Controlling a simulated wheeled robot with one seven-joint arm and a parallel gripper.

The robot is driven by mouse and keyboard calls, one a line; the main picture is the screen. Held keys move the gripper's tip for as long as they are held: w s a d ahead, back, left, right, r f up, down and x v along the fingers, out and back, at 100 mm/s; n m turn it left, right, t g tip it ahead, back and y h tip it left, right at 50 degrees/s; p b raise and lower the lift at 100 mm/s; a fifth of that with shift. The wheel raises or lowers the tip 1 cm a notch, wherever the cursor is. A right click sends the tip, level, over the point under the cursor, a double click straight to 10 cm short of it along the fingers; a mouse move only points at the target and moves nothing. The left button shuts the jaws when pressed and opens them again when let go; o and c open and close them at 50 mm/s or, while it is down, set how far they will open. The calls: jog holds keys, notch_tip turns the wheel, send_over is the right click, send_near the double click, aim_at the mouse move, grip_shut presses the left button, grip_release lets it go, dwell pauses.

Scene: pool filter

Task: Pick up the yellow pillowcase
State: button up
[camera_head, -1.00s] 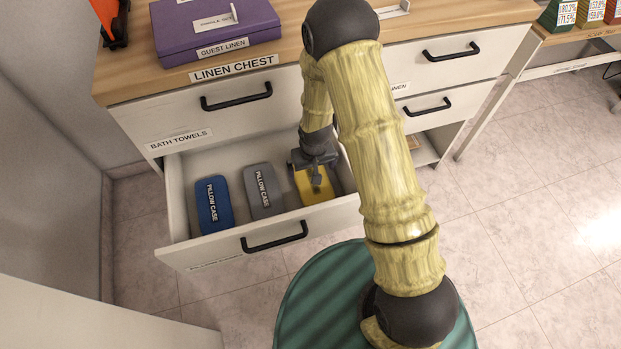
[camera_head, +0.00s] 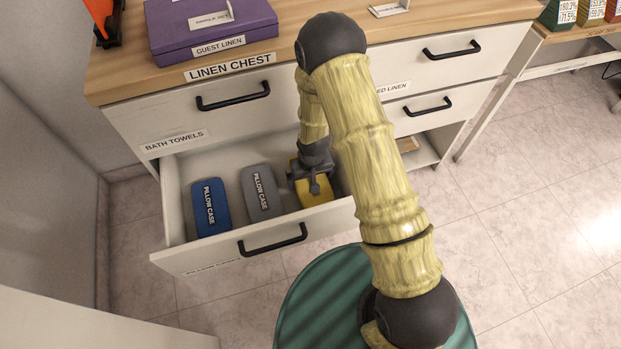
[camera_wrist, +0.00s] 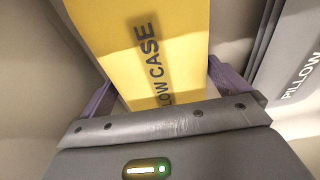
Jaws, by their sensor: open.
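The yellow pillowcase (camera_head: 318,191) lies in the open lower drawer (camera_head: 265,219), at the right of a row of three pillowcases. My arm partly covers it in the head view. My gripper (camera_head: 316,186) is down in the drawer right over it. In the wrist view the yellow pillowcase (camera_wrist: 150,45) fills the upper middle, its lettering partly cut off. My open gripper (camera_wrist: 162,85) has one purple finger on each side of it. I cannot tell whether the fingers touch it.
A grey pillowcase (camera_head: 261,192) and a blue pillowcase (camera_head: 211,207) lie to the left in the same drawer. The drawer walls are close around. A purple guest linen box (camera_head: 212,30) stands on the chest top (camera_head: 300,20).

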jog(key=shift+a, duration=0.2)
jog(key=shift+c, duration=0.2)
jog(key=shift+s+a, duration=0.1)
jog(key=shift+s, duration=0.05)
jog(key=c, duration=0.7)
jog(key=shift+d, duration=0.35)
jog(key=shift+a+r+p, duration=0.25)
jog(key=shift+r+p, duration=0.1)
jog(key=shift+r, duration=0.15)
notch_tip(320, 180, up, 7)
jog(key=shift+a+f+p, duration=0.1)
jog(key=shift+f+p, duration=0.05)
jog(key=shift+p, duration=0.95)
jog(key=s+a+p, duration=0.1)
jog(key=s+a, duration=0.1)
jog(key=a, duration=0.7)
jog(key=s+a, duration=0.3)
jog(key=a, duration=0.6)
jog(key=shift+s+a+f+p, duration=0.3)
jog(key=shift+a+f+p, duration=0.05)
jog(key=shift+a, duration=0.05)
